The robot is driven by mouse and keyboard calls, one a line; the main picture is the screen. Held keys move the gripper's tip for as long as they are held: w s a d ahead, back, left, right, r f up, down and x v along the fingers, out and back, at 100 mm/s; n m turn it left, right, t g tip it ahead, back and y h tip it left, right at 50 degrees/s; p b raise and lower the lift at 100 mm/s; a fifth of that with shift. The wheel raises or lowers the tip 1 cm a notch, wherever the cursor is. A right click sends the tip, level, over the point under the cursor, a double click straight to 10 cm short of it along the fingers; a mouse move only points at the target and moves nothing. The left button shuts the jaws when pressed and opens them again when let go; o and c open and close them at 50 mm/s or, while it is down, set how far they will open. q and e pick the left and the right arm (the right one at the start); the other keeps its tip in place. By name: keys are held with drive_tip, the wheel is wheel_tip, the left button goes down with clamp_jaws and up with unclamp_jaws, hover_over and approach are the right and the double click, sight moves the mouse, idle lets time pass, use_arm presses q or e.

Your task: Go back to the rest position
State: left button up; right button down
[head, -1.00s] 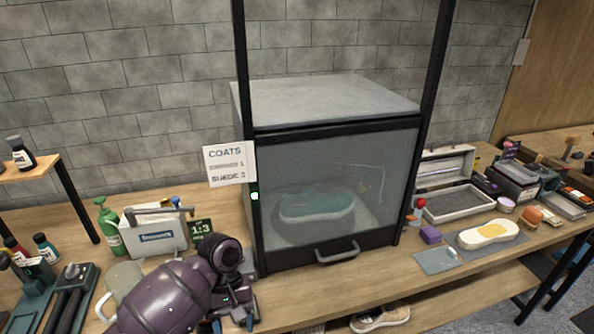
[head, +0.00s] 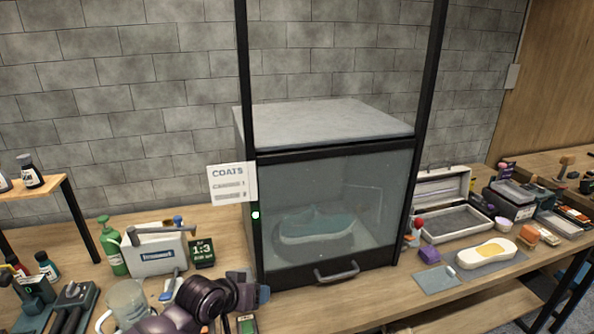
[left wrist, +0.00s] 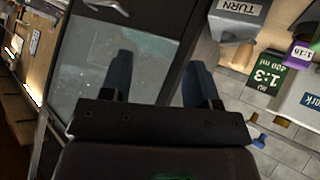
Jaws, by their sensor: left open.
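My left arm comes in at the bottom of the head view, with its gripper (head: 254,287) in front of the cabinet's lower left corner. In the left wrist view the two dark fingers (left wrist: 160,82) stand apart with nothing between them. The cabinet (head: 330,112) has its glass front shut, and a teal shoe (head: 318,226) sits inside behind the glass. My right gripper is in neither view.
A glass jug (head: 127,300) stands close to my left arm. A white caddy (head: 157,258), a green bottle (head: 112,246) and a 1:3 sign (head: 202,252) are behind it. To the right lie an open case (head: 455,222) and a white sole-shaped piece (head: 487,249).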

use_arm(q)
drive_tip(key=s+a+f+t+y+b, duration=0.1)
drive_tip(key=s+a+f+t+y, duration=0.35)
drive_tip(key=s+a, duration=0.6)
drive_tip(key=s+a+f+n, duration=0.1)
drive_tip(key=s+a+f, duration=0.2)
drive_tip(key=s+f, duration=0.2)
drive_tip(key=s+a+f+g+y+b, duration=0.1)
drive_tip(key=s+a+f, duration=0.2)
drive_tip(key=s+f, duration=0.3)
drive_tip(key=s, duration=0.5)
drive_tip(key=shift+a+n, duration=0.35)
drive_tip(key=shift+n, duration=0.05)
